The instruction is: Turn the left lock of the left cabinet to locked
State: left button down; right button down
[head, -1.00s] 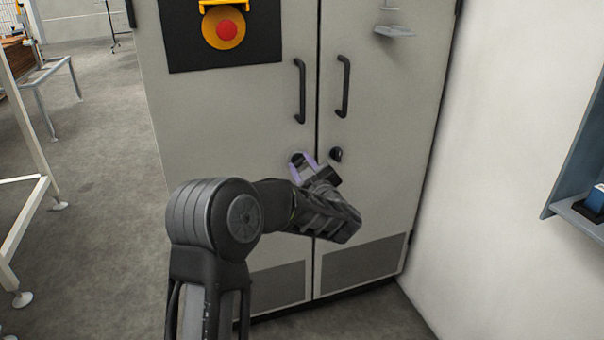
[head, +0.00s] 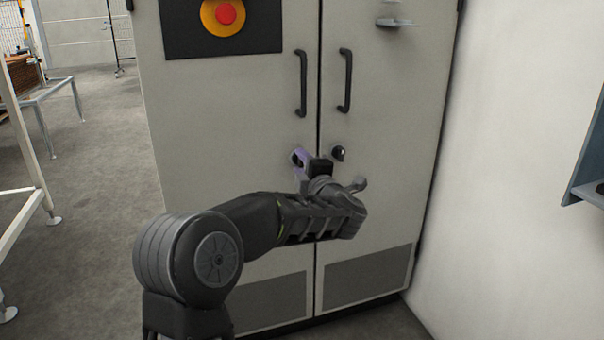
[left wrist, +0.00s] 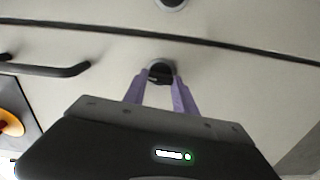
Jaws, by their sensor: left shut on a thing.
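The grey cabinet (head: 215,120) stands ahead with two doors. Its left lock, a round black knob, sits low on the left door near the seam; in the left wrist view the lock (left wrist: 161,70) is between the purple fingertips. My left gripper (head: 300,157) is at this lock, its fingers closed on the knob, and it also shows in the left wrist view (left wrist: 160,82). The right lock (head: 338,153) is on the right door, apart from the gripper. The fingers and wrist partly hide the left lock in the head view. My right gripper is not in view.
Black handles (head: 302,83) stand above the locks, one on each door. A red button on a yellow disc (head: 226,14) is at the upper left. A white wall stands to the right; open floor lies left.

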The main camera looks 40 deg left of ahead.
pick_arm(q)
jog(key=shift+n+b, duration=0.35)
jog(key=shift+n, duration=0.25)
jog(key=c, duration=1)
grip_release()
jog(key=p+v, duration=0.2)
jog(key=v, duration=0.5)
jog(key=shift+s+d, duration=0.25)
jog(key=shift+d, duration=0.1)
